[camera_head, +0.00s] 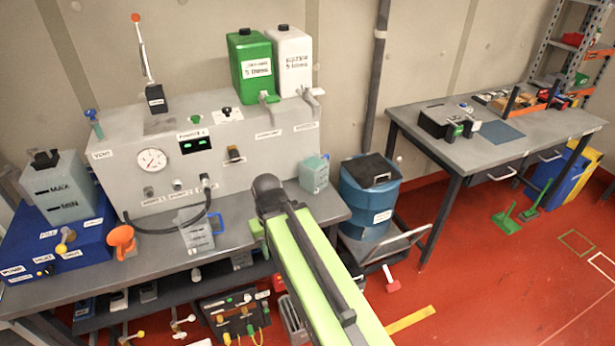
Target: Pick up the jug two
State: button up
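A translucent grey jug (197,234) with a blue handle stands on the grey bench near its front edge, in front of the machine. A second, pale teal jug (314,173) stands on the bench at the machine's right end. Both have small labels that I cannot read, so I cannot tell which is jug two. My lime-green and black arm reaches up from the bottom edge to the bench's front, between the two jugs in the picture.
The grey machine (130,178) has a gauge and carries a green canister (250,66) and a white canister (289,62). A black hose loops beside the grey jug. An orange funnel (121,240) stands to its left. A blue drum (369,205) stands right of the bench.

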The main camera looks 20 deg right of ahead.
aim_at(313, 168)
jog(key=u, duration=0.4)
jog(key=k, duration=0.15)
jog(key=u, duration=3.25)
jog(key=k, duration=1.85)
jog(key=z, duration=1.5)
jog(key=i, duration=1)
jog(key=u, duration=0.65)
